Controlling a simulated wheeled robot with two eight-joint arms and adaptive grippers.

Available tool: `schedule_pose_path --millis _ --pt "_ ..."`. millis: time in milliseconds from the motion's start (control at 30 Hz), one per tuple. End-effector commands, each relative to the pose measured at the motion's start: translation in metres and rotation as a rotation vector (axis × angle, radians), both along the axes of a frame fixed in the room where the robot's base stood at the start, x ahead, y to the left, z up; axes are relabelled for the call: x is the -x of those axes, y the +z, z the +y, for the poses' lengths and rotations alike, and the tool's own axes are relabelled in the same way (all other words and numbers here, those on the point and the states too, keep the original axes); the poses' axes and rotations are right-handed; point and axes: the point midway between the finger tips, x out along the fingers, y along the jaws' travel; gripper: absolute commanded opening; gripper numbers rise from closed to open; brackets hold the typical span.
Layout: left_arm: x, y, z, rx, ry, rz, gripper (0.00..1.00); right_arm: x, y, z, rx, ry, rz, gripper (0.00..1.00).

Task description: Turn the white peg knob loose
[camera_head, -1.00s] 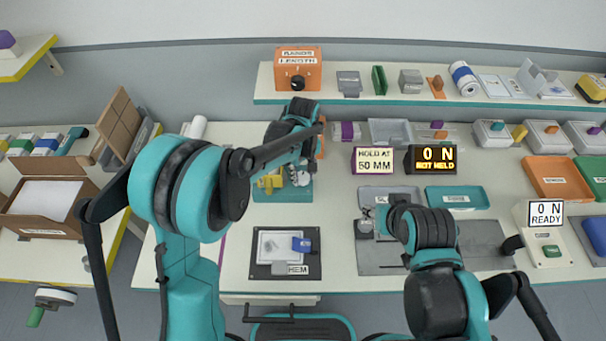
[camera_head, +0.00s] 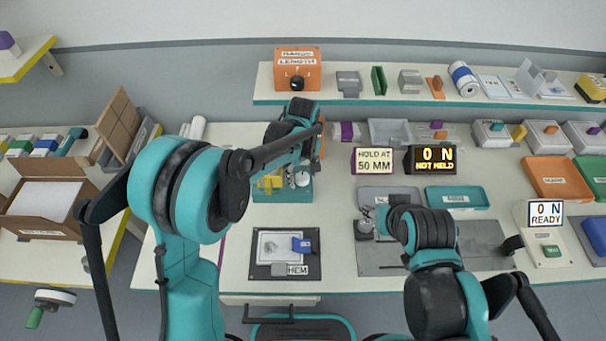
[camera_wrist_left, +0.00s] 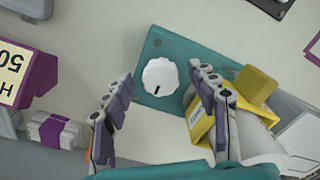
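The white peg knob (camera_wrist_left: 160,77) is a round, ribbed knob with a dark mark, on a teal base plate (camera_wrist_left: 150,50). It also shows in the head view (camera_head: 302,179), beside my left arm. My left gripper (camera_wrist_left: 160,74) is open, with one finger on each side of the knob in the left wrist view. A gap shows between each finger and the knob, and nothing is held. My right gripper (camera_head: 376,222) is over the grey plate at the right front; its fingers are too small to tell open from shut.
A yellow block (camera_wrist_left: 257,85) stands close to the right finger in the wrist view. A purple-banded white piece (camera_wrist_left: 55,130) and the "hold at 50 mm" sign (camera_head: 374,160) are nearby. The display (camera_head: 436,159) reads "0 N, not held". A HEM plate (camera_head: 262,271) lies in front.

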Motion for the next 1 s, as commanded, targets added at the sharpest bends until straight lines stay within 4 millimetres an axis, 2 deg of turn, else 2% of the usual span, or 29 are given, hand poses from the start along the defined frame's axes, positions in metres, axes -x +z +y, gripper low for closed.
schedule_pose_path --millis 200,300,467,700,833,1000 --pt "0.000 0.001 0.000 0.000 -0.001 0.000 0.58 0.000 0.000 0.000 0.000 0.000 0.000 0.40" --pt "0.000 0.009 0.000 0.000 -0.001 0.000 0.58 0.000 0.000 0.000 0.000 0.000 0.000 0.40" --pt "0.000 0.037 0.000 0.000 -0.001 0.000 0.58 0.000 0.000 0.000 0.000 0.000 0.000 0.40" --pt "0.000 0.089 0.000 0.000 0.000 0.000 0.58 0.000 0.000 0.000 0.000 0.000 0.000 0.40" --pt "0.000 0.108 0.000 0.000 0.000 0.000 0.58 0.000 0.000 0.000 0.000 0.000 0.000 0.40" --pt "0.000 0.119 0.000 0.000 0.000 0.000 0.58 0.000 0.000 0.000 0.000 0.000 0.000 0.40"
